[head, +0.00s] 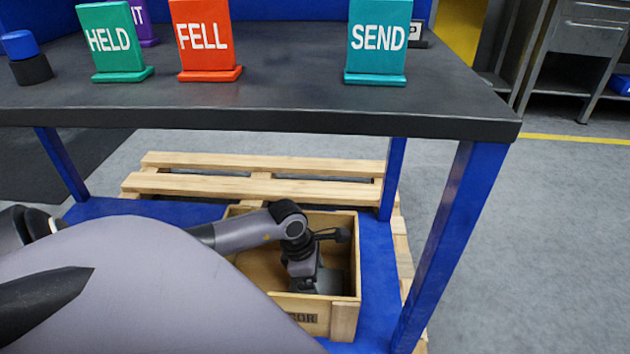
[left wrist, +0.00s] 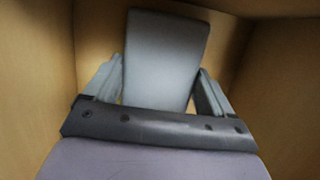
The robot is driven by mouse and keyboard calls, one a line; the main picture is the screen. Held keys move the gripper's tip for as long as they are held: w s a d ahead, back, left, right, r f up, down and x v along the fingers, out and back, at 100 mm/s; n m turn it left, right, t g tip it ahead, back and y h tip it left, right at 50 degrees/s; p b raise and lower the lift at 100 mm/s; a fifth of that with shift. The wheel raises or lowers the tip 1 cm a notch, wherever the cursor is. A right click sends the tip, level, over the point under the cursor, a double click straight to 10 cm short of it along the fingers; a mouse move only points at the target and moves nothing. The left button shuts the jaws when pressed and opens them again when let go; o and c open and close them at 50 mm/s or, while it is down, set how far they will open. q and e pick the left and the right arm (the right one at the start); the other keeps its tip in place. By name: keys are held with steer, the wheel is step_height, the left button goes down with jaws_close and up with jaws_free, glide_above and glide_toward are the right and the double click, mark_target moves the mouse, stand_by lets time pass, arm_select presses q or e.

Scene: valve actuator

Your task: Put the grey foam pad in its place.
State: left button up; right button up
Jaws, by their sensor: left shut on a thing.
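The grey foam pad (left wrist: 166,50) is a flat, rounded slab in the left wrist view. It stands between the two grey fingers of my left gripper (left wrist: 160,72), which is shut on it. In the head view my left arm reaches under the table, and the left gripper (head: 312,280) is inside an open wooden crate (head: 343,318). The pad is hard to tell apart from the gripper there. Wooden walls surround the pad in the left wrist view. Whether it touches the crate floor I cannot tell. My right gripper is not in view.
The dark tabletop (head: 260,105) overhangs the crate, with blue legs (head: 440,240) beside it. On top stand a green HELD sign (head: 115,42), an orange FELL sign (head: 204,40) and a teal SEND sign (head: 379,40). A pallet (head: 260,188) lies behind. Floor at right is clear.

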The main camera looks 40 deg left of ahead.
arm_select(q)
steer(key=shift+r, duration=0.1)
steer(key=o, duration=0.9)
steer(key=shift+o, duration=0.2)
steer(key=shift+r, duration=0.1)
steer(key=p+v, duration=0.4)
steer(key=v, duration=0.8)
steer(key=shift+p, duration=0.35)
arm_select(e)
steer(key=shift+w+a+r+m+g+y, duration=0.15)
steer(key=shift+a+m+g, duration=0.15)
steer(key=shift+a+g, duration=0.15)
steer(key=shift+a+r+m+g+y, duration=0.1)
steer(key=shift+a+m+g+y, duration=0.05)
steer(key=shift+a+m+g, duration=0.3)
arm_select(q)
steer(key=shift+a, duration=0.1)
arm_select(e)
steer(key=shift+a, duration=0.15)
